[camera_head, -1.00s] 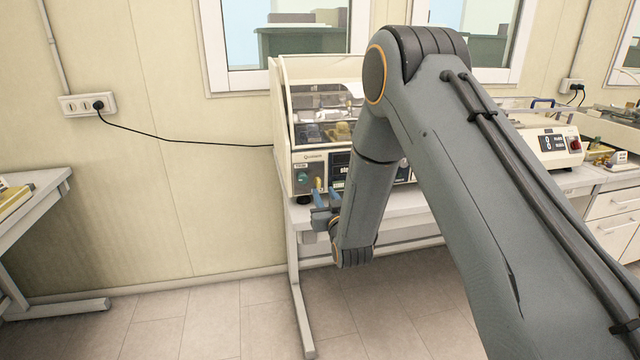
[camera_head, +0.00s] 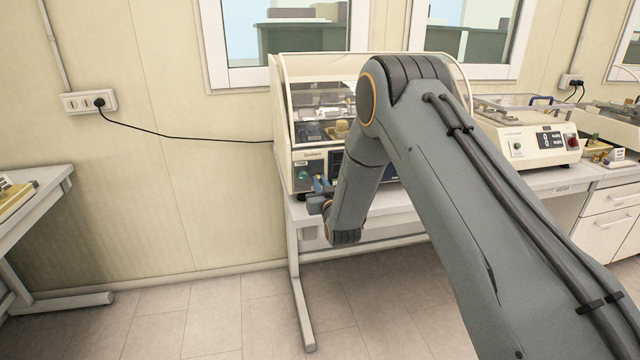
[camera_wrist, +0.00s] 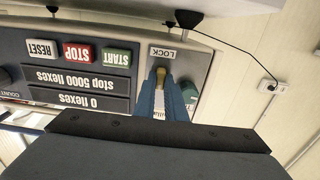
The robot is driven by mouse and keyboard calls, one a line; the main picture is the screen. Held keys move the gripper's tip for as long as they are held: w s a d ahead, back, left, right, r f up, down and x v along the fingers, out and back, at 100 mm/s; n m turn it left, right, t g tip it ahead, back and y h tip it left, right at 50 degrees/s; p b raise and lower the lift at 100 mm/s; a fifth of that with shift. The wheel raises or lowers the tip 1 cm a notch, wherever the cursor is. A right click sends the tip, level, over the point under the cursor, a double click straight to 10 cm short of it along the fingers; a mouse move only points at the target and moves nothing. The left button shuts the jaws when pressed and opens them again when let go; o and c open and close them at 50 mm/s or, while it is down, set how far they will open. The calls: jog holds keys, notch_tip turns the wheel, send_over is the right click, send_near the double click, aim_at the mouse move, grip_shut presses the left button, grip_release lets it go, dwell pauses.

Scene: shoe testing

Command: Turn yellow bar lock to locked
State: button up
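The yellow bar lock (camera_wrist: 161,75) is on the machine's front panel, just under the LOCK label (camera_wrist: 169,53) in the upside-down wrist view. Its bar looks roughly upright there, and its lower part in the picture is partly hidden by my fingers. My gripper (camera_wrist: 162,84) has its two blue fingers apart, one on each side of the lock. I cannot tell whether they touch it. In the head view my gripper (camera_head: 322,184) is at the lower left of the machine's panel and hides the lock.
The flex-testing machine (camera_head: 283,115) with its clear cover stands on a white table (camera_head: 292,213). START (camera_wrist: 117,58), STOP (camera_wrist: 78,53) and RESET (camera_wrist: 41,48) buttons are beside the lock. Another tester (camera_head: 530,148) stands to the right. A black cable (camera_head: 190,140) runs to a wall socket.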

grip_shut()
jog(key=shift+w+d+f+m+b, duration=0.1)
jog(key=shift+m+b, duration=3.4)
jog(key=shift+m, duration=1)
jog(key=shift+d+m+b, duration=0.1)
jog(key=shift+m+b, duration=3.35)
jog(key=shift+m, duration=1.05)
jog(key=o, duration=0.7)
grip_release()
